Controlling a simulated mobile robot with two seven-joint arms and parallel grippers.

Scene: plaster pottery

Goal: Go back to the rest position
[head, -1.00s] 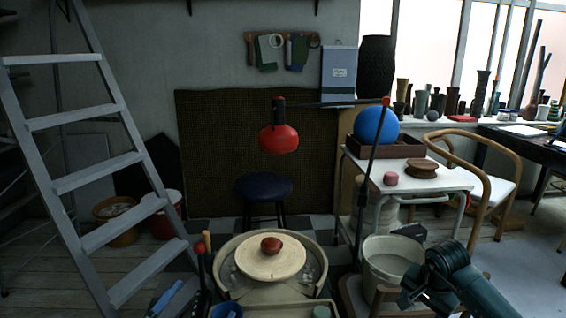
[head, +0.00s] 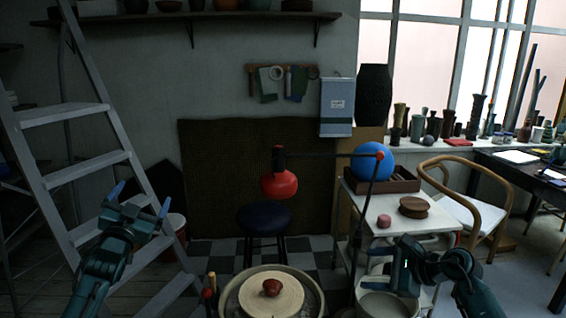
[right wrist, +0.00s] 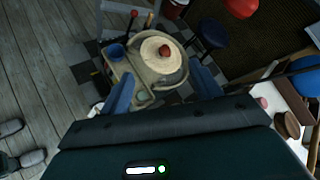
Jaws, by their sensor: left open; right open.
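My left gripper (head: 140,208) is open and empty, raised at the left in front of the ladder. My right gripper (head: 393,262) is at the lower right of the head view, over the bucket and in front of the white table. In the right wrist view its two blue fingers (right wrist: 163,88) are spread apart with nothing held between them. The pottery wheel (head: 250,297) lies below and between my grippers, with a small red-brown lump (head: 272,287) on its disc. The wheel also shows in the right wrist view (right wrist: 150,65), beyond the fingers.
A ladder (head: 75,174) stands at the left. A white table (head: 400,237) at the right holds a blue ball (head: 372,161) in a tray. A bucket (head: 385,304) stands below my right gripper.

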